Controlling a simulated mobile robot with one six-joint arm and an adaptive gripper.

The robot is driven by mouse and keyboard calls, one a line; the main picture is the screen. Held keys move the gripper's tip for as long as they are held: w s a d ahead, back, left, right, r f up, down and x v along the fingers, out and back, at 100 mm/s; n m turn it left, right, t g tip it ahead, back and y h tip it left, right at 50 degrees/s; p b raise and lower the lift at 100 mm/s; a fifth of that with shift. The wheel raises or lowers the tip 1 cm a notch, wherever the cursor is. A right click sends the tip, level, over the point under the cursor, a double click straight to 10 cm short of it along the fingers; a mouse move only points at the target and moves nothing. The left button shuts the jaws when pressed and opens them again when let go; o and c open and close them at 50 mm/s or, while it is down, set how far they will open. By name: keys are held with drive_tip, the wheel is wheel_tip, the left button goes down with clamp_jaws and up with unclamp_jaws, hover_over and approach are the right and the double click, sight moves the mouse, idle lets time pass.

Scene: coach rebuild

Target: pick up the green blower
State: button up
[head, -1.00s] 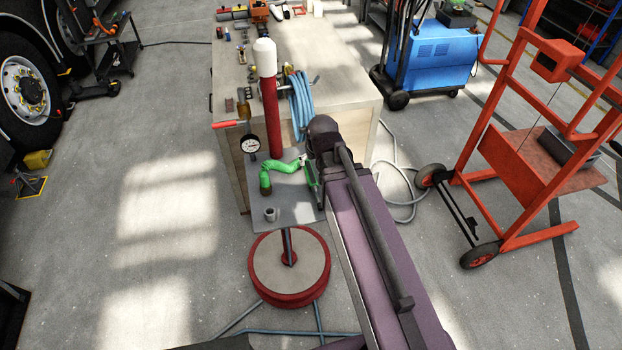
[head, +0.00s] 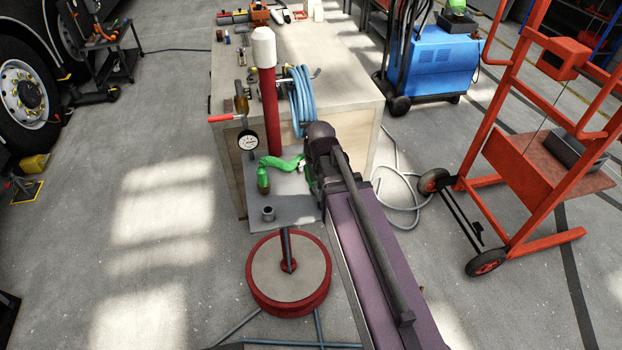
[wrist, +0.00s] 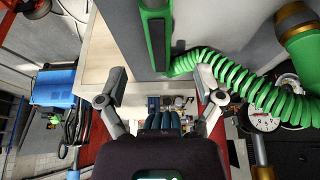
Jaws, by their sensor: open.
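The green blower lies on a grey board on the stand. In the head view, its ribbed green hose (head: 283,162) and brass-coloured end (head: 263,182) show left of my gripper (head: 314,160), which hides much of its right part. In the wrist view, a straight green body with a dark slot (wrist: 155,35) stands upright in the picture, and the ribbed hose (wrist: 245,85) runs right from near its lower end. My gripper (wrist: 160,82) is open. Its two fingers are spread left and right of the green body's line, with nothing held between them. Contact cannot be told.
A red post with a white cap (head: 264,90) and a dial gauge (head: 247,141) stand close to the left. A grey cup (head: 268,213) sits on the board. A workbench (head: 345,75) with a blue coiled hose (head: 302,100) is behind. An orange trolley (head: 520,140) stands right.

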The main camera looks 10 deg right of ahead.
sight(312, 173)
idle(0.4)
drive_tip(key=shift+b+x, duration=2.45)
drive_tip(key=shift+x, duration=0.15)
drive_tip(key=shift+d, duration=0.1)
drive_tip(key=shift+c, duration=0.2)
clamp_jaws()
